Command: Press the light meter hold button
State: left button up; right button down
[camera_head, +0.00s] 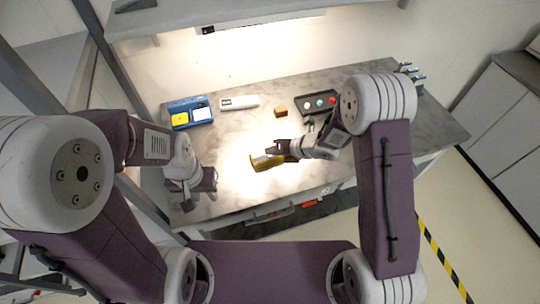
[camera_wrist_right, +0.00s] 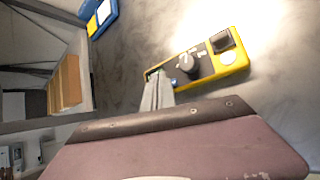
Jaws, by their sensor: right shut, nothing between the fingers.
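The yellow light meter (camera_head: 262,163) lies on the grey marbled cart top, in the bright patch of light. In the right wrist view the light meter (camera_wrist_right: 236,66) shows a dark square window, a white round spot, a grey knob (camera_wrist_right: 188,64) and small buttons by its left end. My right gripper (camera_head: 273,149) is at the meter in the head view. In the wrist view its shut, empty fingers (camera_wrist_right: 157,80) overlap the meter's left end, beside a small blue button (camera_wrist_right: 174,82); contact cannot be told. My left gripper (camera_head: 187,204) hangs by the cart's left front corner; its jaws are unclear.
A blue case with yellow and white parts (camera_head: 190,113), a white device (camera_head: 239,103), a brown block (camera_head: 280,112) and a dark button box (camera_head: 319,103) stand behind the meter. Metal posts and a shelf (camera_head: 260,13) frame the cart.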

notch_tip(320, 180, up, 5)
jog(key=p, duration=0.3)
jog(key=shift+p, duration=0.3)
dwell(0.5)
